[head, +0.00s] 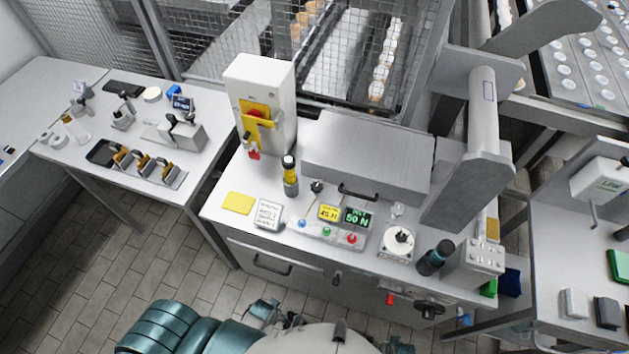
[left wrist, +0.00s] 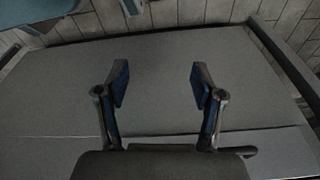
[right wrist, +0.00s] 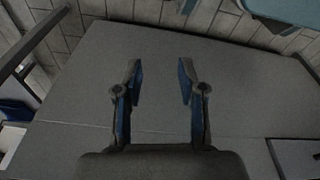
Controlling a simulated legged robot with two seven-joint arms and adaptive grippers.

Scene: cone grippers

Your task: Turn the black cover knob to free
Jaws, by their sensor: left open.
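A round black knob (head: 430,309) sits on the front face of the workbench cabinet, low and right of its middle. A smaller black knob (head: 317,187) stands on the bench top by the grey cover (head: 365,155), which has a black handle (head: 358,192). I cannot tell from the labels which knob is the cover knob. My left gripper (left wrist: 158,78) is open and empty, facing a plain grey surface. My right gripper (right wrist: 160,75) is also open and empty over a similar grey surface. Neither gripper touches a knob.
The bench top holds a control panel with displays (head: 357,217), a yellow-black cylinder (head: 290,175), a white dial (head: 397,242) and a dark cylinder (head: 435,258). A white box with a red-yellow switch (head: 258,115) stands behind. Side tables flank the bench; tiled floor is free in front.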

